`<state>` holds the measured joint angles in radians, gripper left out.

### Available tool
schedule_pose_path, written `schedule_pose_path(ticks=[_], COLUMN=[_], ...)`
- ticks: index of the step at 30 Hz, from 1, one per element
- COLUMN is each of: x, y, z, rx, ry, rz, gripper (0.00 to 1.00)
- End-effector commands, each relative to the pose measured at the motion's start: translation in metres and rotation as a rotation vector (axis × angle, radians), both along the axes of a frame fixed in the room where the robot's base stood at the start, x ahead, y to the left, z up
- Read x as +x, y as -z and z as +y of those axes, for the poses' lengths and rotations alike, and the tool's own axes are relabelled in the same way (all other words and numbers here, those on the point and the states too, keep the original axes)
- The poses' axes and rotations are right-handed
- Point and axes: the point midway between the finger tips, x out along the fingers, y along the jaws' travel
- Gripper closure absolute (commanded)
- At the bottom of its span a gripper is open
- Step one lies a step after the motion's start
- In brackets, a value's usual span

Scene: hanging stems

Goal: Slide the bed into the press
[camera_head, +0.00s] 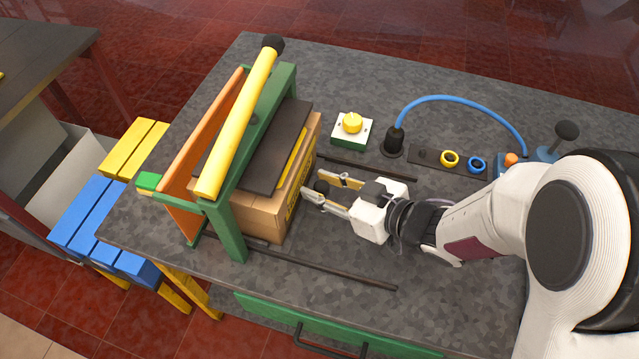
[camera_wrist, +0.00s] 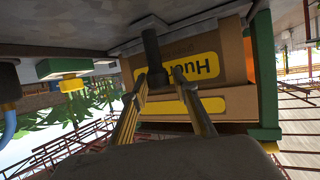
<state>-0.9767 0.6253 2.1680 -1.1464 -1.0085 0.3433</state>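The press (camera_head: 232,215) has a green frame, an orange side panel and a yellow lever with a black end, tilted across its top. A cardboard box (camera_head: 262,205) with a yellow label stands within and beside the frame, under a dark plate (camera_head: 277,150). In the wrist view, upside down, the box (camera_wrist: 215,55) rests on a grey bed plate (camera_wrist: 185,33). A black upright handle (camera_wrist: 151,45) stands at the plate's near edge. My gripper (camera_head: 313,184) is open, its fingers on either side of the handle's knob (camera_head: 322,187). I see a gap beside at least one finger.
Dark rails (camera_head: 330,271) run along the table on both sides of the bed. Blue and yellow slats (camera_head: 95,225) stand left of the table.

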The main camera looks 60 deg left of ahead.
Motion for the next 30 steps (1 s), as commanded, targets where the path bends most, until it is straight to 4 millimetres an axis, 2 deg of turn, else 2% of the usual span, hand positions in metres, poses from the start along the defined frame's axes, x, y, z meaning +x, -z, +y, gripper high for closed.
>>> schedule_pose_path(ticks=[21, 30], x=[0.031, 0.039], y=[-0.033, -0.042], z=[-0.074, -0.094], rx=[0.000, 0.000], ry=[0.002, 0.000], rz=[-0.001, -0.001], gripper=[0.71, 0.71])
